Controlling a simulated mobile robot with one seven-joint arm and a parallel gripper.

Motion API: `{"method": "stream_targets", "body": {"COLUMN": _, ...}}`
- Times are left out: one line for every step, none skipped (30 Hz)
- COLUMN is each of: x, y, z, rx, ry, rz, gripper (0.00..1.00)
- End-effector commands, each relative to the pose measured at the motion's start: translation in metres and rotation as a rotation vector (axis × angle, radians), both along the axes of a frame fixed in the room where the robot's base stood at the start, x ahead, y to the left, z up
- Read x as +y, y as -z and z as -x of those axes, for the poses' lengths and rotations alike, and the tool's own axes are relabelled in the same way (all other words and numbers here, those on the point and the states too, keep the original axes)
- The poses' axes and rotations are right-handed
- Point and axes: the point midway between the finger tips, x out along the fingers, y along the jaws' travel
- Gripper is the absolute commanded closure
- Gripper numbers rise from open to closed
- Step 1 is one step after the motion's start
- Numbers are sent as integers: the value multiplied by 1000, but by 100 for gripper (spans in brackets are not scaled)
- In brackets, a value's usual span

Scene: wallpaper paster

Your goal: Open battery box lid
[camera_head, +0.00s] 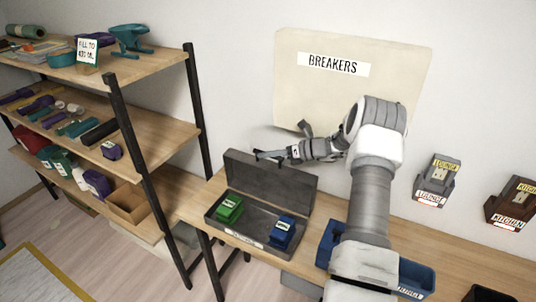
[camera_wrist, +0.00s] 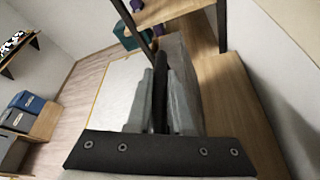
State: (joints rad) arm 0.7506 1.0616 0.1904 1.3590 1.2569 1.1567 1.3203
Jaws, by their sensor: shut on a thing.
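The dark grey battery box (camera_head: 246,238) stands on the wooden bench in the head view. Its lid (camera_head: 292,188) is swung up and stands roughly upright along the back edge. A green battery (camera_head: 229,208) sits in the left of the box and a blue one (camera_head: 283,232) in the right. My gripper (camera_head: 268,156) is at the top edge of the lid, left of its middle, and is shut on it. In the wrist view my gripper's fingers (camera_wrist: 161,100) are close together with a dark strip between them. The grey lid (camera_wrist: 187,75) shows beside them.
A beige breakers panel (camera_head: 350,85) is on the wall behind my arm. A blue bin (camera_head: 415,275) stands right of the box, partly hidden by my arm. A wooden shelf rack (camera_head: 165,140) with several tools stands to the left. Two labelled holders (camera_head: 437,180) hang at right.

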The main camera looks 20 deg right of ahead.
Motion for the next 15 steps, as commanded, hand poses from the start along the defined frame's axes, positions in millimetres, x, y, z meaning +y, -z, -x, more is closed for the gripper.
{"method": "stream_targets", "body": {"x": -1, "y": 2, "z": 1, "rx": 2, "ry": 1, "rz": 2, "gripper": 100}}
{"method": "stream_targets", "body": {"x": -1, "y": 2, "z": 1, "rx": 2, "ry": 1, "rz": 2, "gripper": 100}}
{"method": "stream_targets", "body": {"x": -1, "y": 2, "z": 1, "rx": 3, "ry": 1, "rz": 2, "gripper": 100}}
{"method": "stream_targets", "body": {"x": -1, "y": 2, "z": 1, "rx": 3, "ry": 1, "rz": 2, "gripper": 100}}
{"method": "stream_targets", "body": {"x": -1, "y": 2, "z": 1, "rx": 3, "ry": 1, "rz": 2, "gripper": 100}}
{"method": "stream_targets", "body": {"x": -1, "y": 2, "z": 1, "rx": 4, "ry": 1, "rz": 2, "gripper": 100}}
{"method": "stream_targets", "body": {"x": -1, "y": 2, "z": 1, "rx": 4, "ry": 1, "rz": 2, "gripper": 100}}
{"method": "stream_targets", "body": {"x": -1, "y": 2, "z": 1, "rx": 4, "ry": 1, "rz": 2, "gripper": 79}}
{"method": "stream_targets", "body": {"x": -1, "y": 2, "z": 1, "rx": 4, "ry": 1, "rz": 2, "gripper": 71}}
{"method": "stream_targets", "body": {"x": 0, "y": 2, "z": 1, "rx": 4, "ry": 0, "rz": 1, "gripper": 66}}
{"method": "stream_targets", "body": {"x": 0, "y": 2, "z": 1, "rx": 4, "ry": 0, "rz": 1, "gripper": 61}}
{"method": "stream_targets", "body": {"x": 0, "y": 2, "z": 1, "rx": 3, "ry": 1, "rz": 0, "gripper": 53}}
{"method": "stream_targets", "body": {"x": 0, "y": 2, "z": 1, "rx": 3, "ry": 1, "rz": 0, "gripper": 50}}
{"method": "stream_targets", "body": {"x": 0, "y": 2, "z": 1, "rx": 3, "ry": 1, "rz": 0, "gripper": 50}}
{"method": "stream_targets", "body": {"x": 0, "y": 1, "z": 1, "rx": 2, "ry": 0, "rz": 1, "gripper": 50}}
